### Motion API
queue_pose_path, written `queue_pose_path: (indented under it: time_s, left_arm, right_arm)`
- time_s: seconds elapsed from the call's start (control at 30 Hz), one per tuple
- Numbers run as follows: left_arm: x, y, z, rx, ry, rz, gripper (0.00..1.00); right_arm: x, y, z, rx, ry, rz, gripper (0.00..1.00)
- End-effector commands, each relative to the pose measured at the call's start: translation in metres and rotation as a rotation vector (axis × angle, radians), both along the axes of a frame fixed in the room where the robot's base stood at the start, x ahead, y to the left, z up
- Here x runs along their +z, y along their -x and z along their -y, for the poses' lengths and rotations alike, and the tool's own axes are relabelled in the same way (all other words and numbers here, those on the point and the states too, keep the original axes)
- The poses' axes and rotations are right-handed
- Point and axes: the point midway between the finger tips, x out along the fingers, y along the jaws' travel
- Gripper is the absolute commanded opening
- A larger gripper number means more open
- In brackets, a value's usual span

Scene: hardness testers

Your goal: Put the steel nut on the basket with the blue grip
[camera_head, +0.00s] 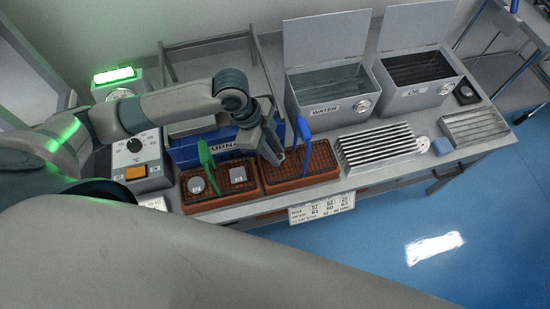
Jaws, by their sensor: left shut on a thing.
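The basket with the blue grip (325,171) is a brown-red mesh tray on the bench, and its blue grip (303,131) stands up from it. My left gripper (277,157) points down over the left part of this basket, to the left of the blue grip. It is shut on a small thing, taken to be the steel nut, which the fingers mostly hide. A similar basket with a green grip (206,158) stands directly to the left and holds two small grey metal pieces (197,185) (237,174). My right gripper is not in view.
A blue-fronted furnace (186,153) is behind the baskets. Open WATER (325,106) and OIL (420,90) tanks stand at the back right. A ribbed rack (375,150) is right of the blue-grip basket. A control box (137,158) is at left.

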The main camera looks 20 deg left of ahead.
Motion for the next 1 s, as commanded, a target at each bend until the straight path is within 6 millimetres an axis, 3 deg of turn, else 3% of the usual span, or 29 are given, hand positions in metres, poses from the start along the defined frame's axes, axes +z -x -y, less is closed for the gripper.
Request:
queue_pose_path:
  time_s: [0.13, 0.47, 0.67, 0.8, 1.0]
  left_arm:
    - [-0.012, 0.0, 0.0, 0.001, 0.001, -0.001, 0.0]
    - [-0.014, 0.0, 0.0, 0.001, 0.001, 0.0, 0.0]
    - [-0.031, 0.0, 0.0, 0.002, 0.0, -0.003, 0.0]
    - [-0.046, 0.0, 0.0, 0.002, -0.001, -0.001, 0.0]
    - [-0.05, 0.0, 0.0, 0.0, 0.001, 0.001, 0.0]
  right_arm:
    - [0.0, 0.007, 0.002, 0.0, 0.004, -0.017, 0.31]
    - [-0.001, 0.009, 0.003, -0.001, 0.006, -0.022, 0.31]
    - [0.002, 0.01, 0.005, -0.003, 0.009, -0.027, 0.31]
    - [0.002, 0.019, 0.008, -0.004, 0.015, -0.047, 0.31]
    - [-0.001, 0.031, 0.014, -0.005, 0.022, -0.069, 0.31]
